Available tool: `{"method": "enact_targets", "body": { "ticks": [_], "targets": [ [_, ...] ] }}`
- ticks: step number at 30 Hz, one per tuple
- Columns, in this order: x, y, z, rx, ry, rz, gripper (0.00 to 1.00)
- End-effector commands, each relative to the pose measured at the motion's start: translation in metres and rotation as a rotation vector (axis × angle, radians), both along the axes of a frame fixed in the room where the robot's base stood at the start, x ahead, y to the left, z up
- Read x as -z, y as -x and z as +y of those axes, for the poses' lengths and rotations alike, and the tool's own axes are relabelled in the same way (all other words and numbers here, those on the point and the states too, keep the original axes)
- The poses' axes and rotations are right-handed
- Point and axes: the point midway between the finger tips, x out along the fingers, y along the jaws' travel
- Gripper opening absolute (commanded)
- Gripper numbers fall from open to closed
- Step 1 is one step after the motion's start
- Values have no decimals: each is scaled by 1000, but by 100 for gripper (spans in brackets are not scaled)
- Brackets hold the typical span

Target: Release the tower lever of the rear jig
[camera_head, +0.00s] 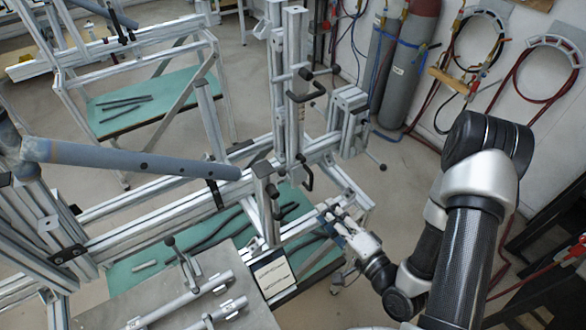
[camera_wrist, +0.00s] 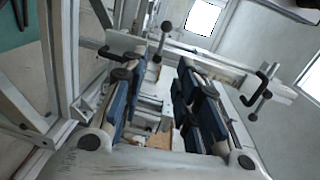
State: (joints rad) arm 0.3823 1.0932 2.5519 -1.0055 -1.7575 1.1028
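The jig's upright aluminium tower (camera_head: 292,120) stands at the middle of the head view. A black crank-shaped lever (camera_head: 307,88) is on its upper part, and a second black handle (camera_head: 308,178) is lower down. I cannot tell which is the tower lever. My gripper (camera_head: 333,213) is below and right of the tower, apart from both handles. In the wrist view, my gripper's (camera_wrist: 160,75) dark blue fingers are spread with nothing between them. Beyond the fingers show a ball-ended lever (camera_wrist: 162,42) and a black clamp lever (camera_wrist: 260,92) at the right.
A grey tube (camera_head: 130,158) crosses the left of the jig. Green shelves (camera_head: 150,98) hold dark bars. A metal plate (camera_head: 245,300) with clamps is in front. Gas cylinders (camera_head: 405,75) and hoses line the back wall. Open floor (camera_head: 400,165) lies right of the jig.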

Motion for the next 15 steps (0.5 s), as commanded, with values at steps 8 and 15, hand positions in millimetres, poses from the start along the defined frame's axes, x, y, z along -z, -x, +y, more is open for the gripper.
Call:
{"method": "enact_targets", "body": {
  "ticks": [8, 15],
  "targets": [
    [3, -13, 11, 5, -46, -6, 29],
    [6, -45, 34, 5, -47, -10, 29]
  ]
}}
